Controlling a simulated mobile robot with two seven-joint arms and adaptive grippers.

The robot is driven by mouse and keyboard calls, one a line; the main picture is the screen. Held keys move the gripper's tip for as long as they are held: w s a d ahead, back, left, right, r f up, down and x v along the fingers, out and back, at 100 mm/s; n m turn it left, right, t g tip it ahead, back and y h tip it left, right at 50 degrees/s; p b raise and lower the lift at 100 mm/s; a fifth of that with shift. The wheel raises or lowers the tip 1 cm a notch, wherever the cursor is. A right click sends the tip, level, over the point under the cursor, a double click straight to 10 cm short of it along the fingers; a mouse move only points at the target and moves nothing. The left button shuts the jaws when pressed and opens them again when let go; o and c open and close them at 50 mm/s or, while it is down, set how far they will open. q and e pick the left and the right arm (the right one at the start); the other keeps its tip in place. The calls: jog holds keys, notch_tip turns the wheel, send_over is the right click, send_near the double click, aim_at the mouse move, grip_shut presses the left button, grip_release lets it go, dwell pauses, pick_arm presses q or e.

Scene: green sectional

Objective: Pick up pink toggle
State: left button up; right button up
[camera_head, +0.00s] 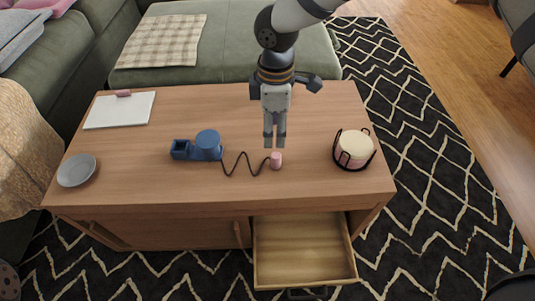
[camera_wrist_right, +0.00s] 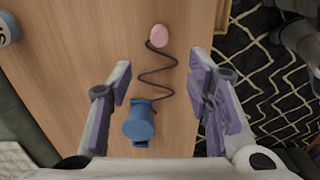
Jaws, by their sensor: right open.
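The pink toggle (camera_head: 276,160) is a small pink knob on the wooden table, at the right end of a thin dark wavy cord (camera_head: 243,166). The cord's other end meets a blue device (camera_head: 208,146). In the right wrist view the toggle (camera_wrist_right: 159,36) lies beyond the fingertips, roughly midway between them. My right gripper (camera_head: 274,143) points down just behind the toggle in the head view. It is open (camera_wrist_right: 158,64) with nothing between its fingers. Its exact height above the table is hard to tell. My left gripper is out of view.
A candle-like cream and pink jar in a black wire holder (camera_head: 354,149) stands right of the toggle. A grey bowl (camera_head: 76,170) and a white board with a pink clip (camera_head: 120,110) are at left. An open, empty drawer (camera_head: 302,250) juts from the table's front.

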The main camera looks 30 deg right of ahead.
aim_at(276, 155)
jog(key=f+b, duration=0.1)
jog(key=f, duration=0.6)
jog(key=f+b, duration=0.1)
jog(key=f, duration=0.3)
jog(key=shift+s+d+f+b, duration=0.1)
jog(key=shift+d+f+b, duration=0.05)
jog(key=shift+d+b, duration=0.2)
jog(key=c, duration=1)
